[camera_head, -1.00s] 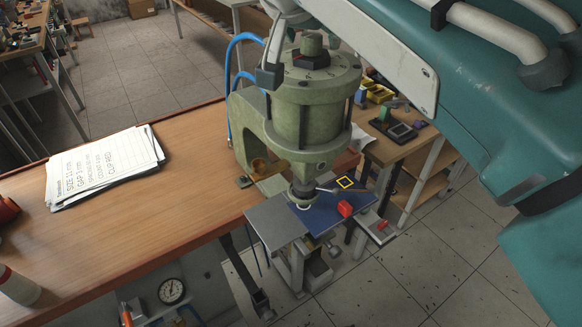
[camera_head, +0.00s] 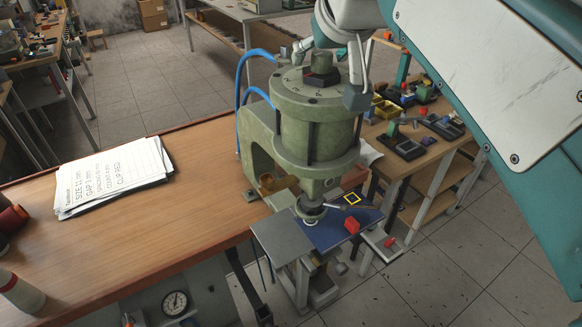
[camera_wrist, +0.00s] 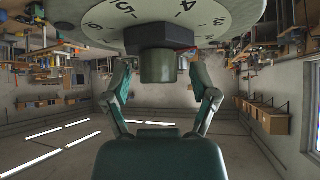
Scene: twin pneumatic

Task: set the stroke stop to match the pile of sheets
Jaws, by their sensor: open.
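The green press (camera_head: 317,125) stands at the bench's right edge. Its round top dial (camera_head: 290,92) carries numbers; the dial (camera_wrist: 215,20) shows 5 and 4 in the wrist view. A dark hexagonal stop with a greenish knob (camera_head: 322,62) sits at its centre; the knob also shows in the wrist view (camera_wrist: 158,66). My gripper (camera_wrist: 160,78) is open, with a finger on each side of the knob; I cannot tell whether they touch it.
A blue plate (camera_head: 325,232) with a yellow square outline and a red clip (camera_head: 352,226) lies under the press ram. Blue hoses (camera_head: 240,75) rise behind the press. A side table (camera_head: 420,145) with small parts stands at right. The wooden bench (camera_head: 190,215) is mostly clear.

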